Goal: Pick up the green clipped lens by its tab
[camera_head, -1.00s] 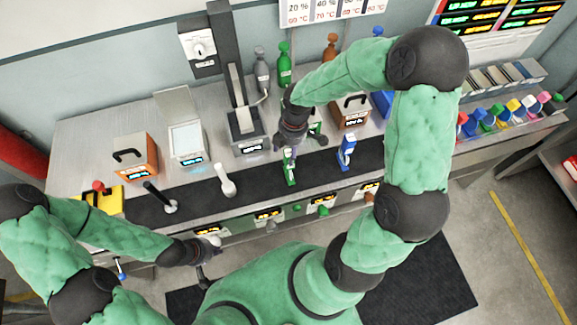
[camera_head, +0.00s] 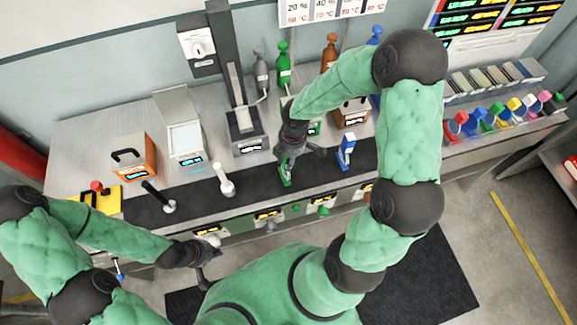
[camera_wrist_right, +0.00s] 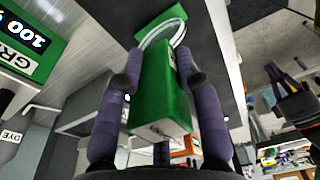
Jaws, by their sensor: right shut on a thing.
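The green clipped lens (camera_head: 286,181) is upright at the black strip on the counter, under my right gripper. In the right wrist view its green tab (camera_wrist_right: 160,95) lies between the two fingers, with a clear round rim and a green base beyond it. My right gripper (camera_head: 287,163) is shut on the tab, and it also shows in the right wrist view (camera_wrist_right: 160,75). I cannot tell whether the base touches the strip. My left gripper (camera_head: 207,260) is empty with its fingers apart, low in front of the counter.
A blue clipped lens (camera_head: 346,150) stands just to the right on the strip. Behind are a grey press (camera_head: 245,125) and a brown box (camera_head: 352,112).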

